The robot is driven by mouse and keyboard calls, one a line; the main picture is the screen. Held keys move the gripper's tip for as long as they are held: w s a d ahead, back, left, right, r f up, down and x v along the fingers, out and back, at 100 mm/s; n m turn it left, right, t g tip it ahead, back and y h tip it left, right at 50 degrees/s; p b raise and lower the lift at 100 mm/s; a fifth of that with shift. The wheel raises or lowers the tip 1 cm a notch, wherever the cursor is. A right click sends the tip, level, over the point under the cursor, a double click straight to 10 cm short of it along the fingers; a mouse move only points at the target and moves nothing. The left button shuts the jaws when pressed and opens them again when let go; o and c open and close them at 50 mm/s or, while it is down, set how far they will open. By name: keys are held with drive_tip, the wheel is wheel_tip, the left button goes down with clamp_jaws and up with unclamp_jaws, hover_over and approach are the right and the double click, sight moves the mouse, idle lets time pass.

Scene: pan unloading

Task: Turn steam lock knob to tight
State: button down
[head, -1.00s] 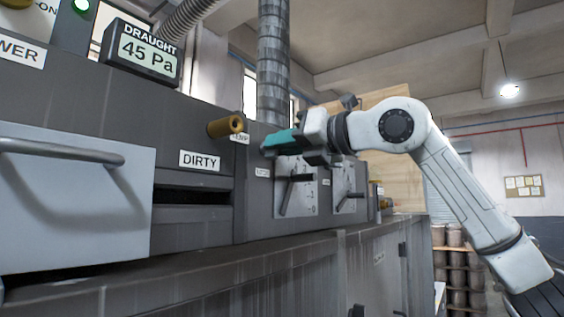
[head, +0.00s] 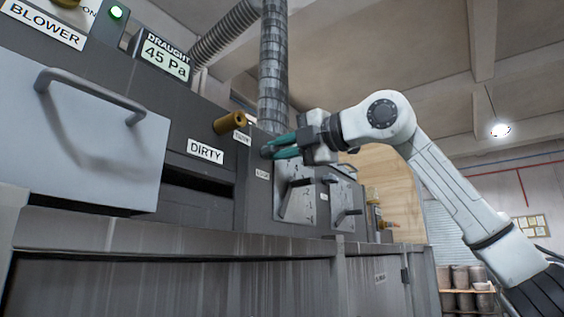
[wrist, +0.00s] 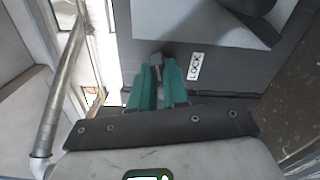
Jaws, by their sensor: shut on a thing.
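The steam lock knob (head: 267,151) is a small grey knob on the dark machine front, above a small label (head: 262,175). In the wrist view the label reads LOCK (wrist: 195,66), and the knob (wrist: 156,60) shows between the fingertips. My gripper (head: 272,149) reaches in from the right with its two teal fingers closed around the knob. In the wrist view the gripper (wrist: 158,68) is shut on it. The fingers hide much of the knob, and I cannot read its turn position.
A brass knob (head: 230,122) sticks out to the left of my gripper. Below are light panels with lever handles (head: 297,197). A drawer with a bar handle (head: 90,92) and a DIRTY label (head: 205,151) are at left. A ribbed duct (head: 273,65) rises behind.

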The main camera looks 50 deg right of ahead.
drive_tip(key=shift+f+m+b, duration=0.15)
drive_tip(key=shift+m+b, duration=0.85)
drive_tip(key=shift+m, duration=0.3)
drive_tip(key=shift+d, duration=0.1)
drive_tip(key=c, duration=1.1)
unclamp_jaws()
drive_tip(key=shift+s, duration=0.1)
drive_tip(key=s+b, duration=0.2)
drive_tip(key=s, duration=0.8)
drive_tip(key=shift+s+d, duration=0.15)
drive_tip(key=shift+s, duration=0.15)
